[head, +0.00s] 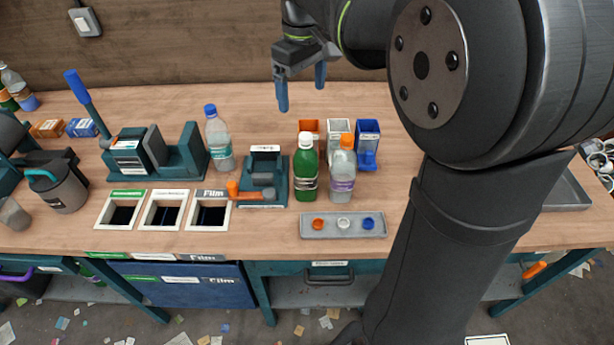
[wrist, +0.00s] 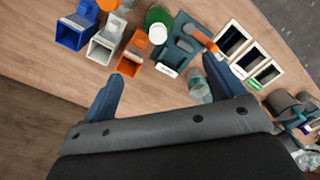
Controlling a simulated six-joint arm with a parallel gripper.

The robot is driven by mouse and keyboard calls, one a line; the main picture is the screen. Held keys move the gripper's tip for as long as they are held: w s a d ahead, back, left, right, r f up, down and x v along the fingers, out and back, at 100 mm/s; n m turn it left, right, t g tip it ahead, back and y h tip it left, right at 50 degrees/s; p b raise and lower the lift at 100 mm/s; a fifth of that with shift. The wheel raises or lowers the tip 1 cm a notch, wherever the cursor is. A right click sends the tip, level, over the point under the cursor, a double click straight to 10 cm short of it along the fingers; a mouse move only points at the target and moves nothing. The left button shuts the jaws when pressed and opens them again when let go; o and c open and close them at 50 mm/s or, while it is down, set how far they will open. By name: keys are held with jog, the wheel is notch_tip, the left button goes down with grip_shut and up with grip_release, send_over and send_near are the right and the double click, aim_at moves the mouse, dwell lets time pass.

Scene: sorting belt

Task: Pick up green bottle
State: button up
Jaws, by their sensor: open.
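The green bottle (head: 305,168) with a white cap stands upright on the workbench, just left of a clear bottle with an orange cap. In the wrist view the green bottle (wrist: 158,20) shows from above near the top edge. My gripper (head: 301,90) is open and empty, raised above the back part of the bench, behind and above the bottle. In the wrist view its two blue fingers (wrist: 166,95) are spread wide with nothing between them. The bottle lies beyond the fingertips, apart from them.
The clear orange-capped bottle (head: 342,172) stands close on the green bottle's right. A teal device (head: 277,185) with an orange handle stands on its left. Orange, white and blue bins (head: 368,142) sit behind; a grey cap tray (head: 343,224) lies in front. A blue-capped bottle (head: 218,140) stands further left.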

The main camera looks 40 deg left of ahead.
send_over(306, 150)
jog(key=shift+m, duration=0.3)
jog(key=f, duration=1)
jog(key=shift+w+a+f, duration=0.3)
jog(key=shift+f, duration=0.05)
jog(key=shift+w+a+f, duration=0.1)
jog(key=shift+a+f, duration=0.05)
jog(key=shift+f, duration=3.05)
jog(key=c, duration=1.3)
